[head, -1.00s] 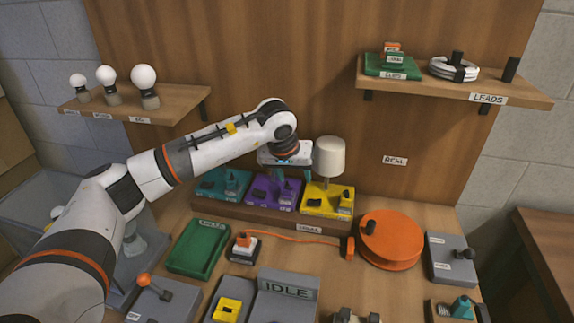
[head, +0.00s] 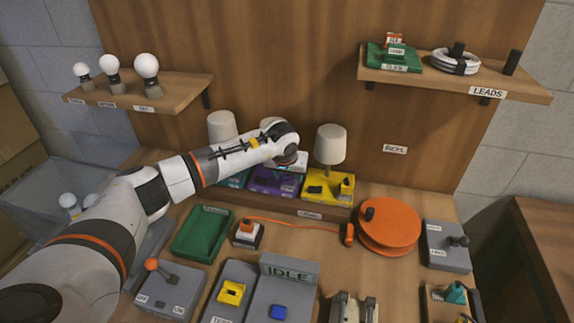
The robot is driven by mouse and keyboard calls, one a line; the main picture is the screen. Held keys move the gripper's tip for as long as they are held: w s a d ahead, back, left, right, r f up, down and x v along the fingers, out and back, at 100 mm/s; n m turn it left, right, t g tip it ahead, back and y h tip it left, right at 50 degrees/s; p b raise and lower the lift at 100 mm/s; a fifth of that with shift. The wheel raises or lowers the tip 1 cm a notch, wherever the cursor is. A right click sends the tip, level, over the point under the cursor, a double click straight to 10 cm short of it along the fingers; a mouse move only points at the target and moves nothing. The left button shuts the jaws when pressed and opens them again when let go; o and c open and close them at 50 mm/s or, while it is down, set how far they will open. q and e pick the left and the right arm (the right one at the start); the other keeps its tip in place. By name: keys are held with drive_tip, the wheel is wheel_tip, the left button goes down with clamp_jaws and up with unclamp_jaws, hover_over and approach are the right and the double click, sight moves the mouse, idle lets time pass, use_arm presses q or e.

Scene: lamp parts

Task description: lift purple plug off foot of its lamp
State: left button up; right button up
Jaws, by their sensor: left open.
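The purple lamp foot (head: 272,182) stands in the middle of the lamp row, between a teal foot (head: 236,180) and a yellow foot (head: 328,186). My left gripper (head: 288,168) is over the purple foot, reaching in from the left. Its jaws are open, but its fingertips are mostly hidden by the wrist and are hard to make out. The purple plug is not clearly visible behind the gripper, and I cannot tell whether the fingers touch it. The purple lamp's shade is mostly hidden behind my arm. My right gripper is not in view.
Lamp shades (head: 222,126) and (head: 330,144) stand close on both sides of my wrist. A green tray (head: 202,232), an orange reel (head: 390,226) with its cord, and an IDLE console (head: 288,272) are nearer. Shelves with bulbs (head: 147,68) and leads (head: 460,60) hang above.

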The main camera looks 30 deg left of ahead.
use_arm(q)
drive_tip(key=shift+w+f, duration=0.1)
drive_tip(key=shift+f, duration=0.2)
clamp_jaws()
drive_tip(key=shift+r+p, duration=0.3)
drive_tip(key=shift+r, duration=0.45)
idle(1.0)
drive_tip(key=shift+r+p, duration=1.3)
drive_tip(key=shift+r, duration=1.15)
